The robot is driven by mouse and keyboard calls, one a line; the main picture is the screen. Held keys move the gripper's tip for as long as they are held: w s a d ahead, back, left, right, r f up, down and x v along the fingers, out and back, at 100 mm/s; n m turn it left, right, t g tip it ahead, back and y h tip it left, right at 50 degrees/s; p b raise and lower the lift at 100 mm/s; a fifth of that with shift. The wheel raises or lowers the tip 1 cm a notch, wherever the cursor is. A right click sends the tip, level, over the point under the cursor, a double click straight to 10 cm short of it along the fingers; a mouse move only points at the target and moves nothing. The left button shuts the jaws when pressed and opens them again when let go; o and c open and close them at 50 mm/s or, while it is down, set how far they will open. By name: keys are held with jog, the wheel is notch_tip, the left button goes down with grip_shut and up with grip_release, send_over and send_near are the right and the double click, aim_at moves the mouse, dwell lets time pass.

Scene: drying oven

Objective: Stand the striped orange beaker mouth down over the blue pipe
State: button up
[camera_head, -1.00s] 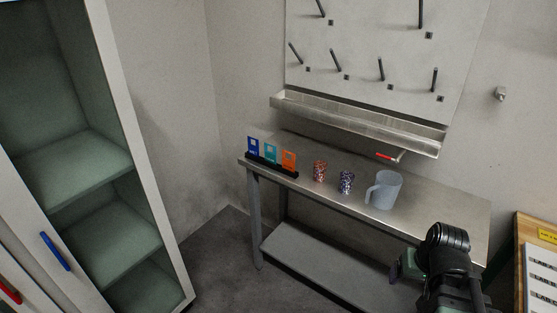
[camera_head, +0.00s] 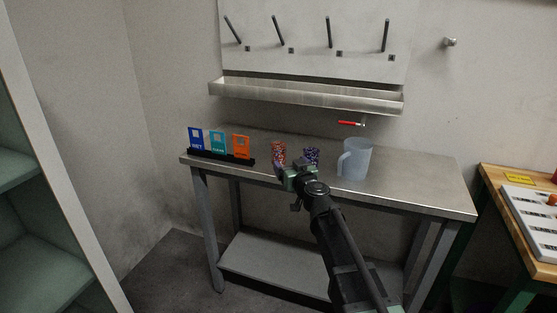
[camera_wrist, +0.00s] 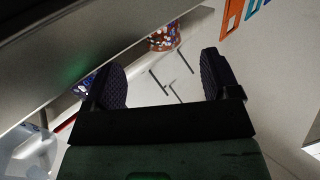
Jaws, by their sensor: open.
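An orange beaker (camera_head: 279,151) with a pale and dark broken pattern stands on the metal bench; whether its pattern is stripes is unclear. Its lower part is partly hidden by my gripper (camera_head: 289,173), which is in front of it and apart from it. In the wrist view the orange beaker (camera_wrist: 165,37) shows beyond the gap between the spread fingers (camera_wrist: 165,80). My gripper is open and empty. No blue pipe can be made out; the pegs (camera_head: 329,32) on the wall board look dark.
A dark blue patterned beaker (camera_head: 311,156) stands right of the orange one, and a translucent jug (camera_head: 355,160) further right. A rack (camera_head: 221,157) of coloured cards is at left. A metal tray (camera_head: 305,97) and red-handled tap (camera_head: 351,123) are above. The bench's right end is clear.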

aim_at(281, 156)
jog(key=x, duration=0.8)
jog(key=shift+w+a+f, duration=0.15)
jog(key=shift+w+f, duration=0.05)
jog(key=shift+w, duration=0.05)
jog(key=shift+s, duration=0.1)
jog(key=c, duration=1)
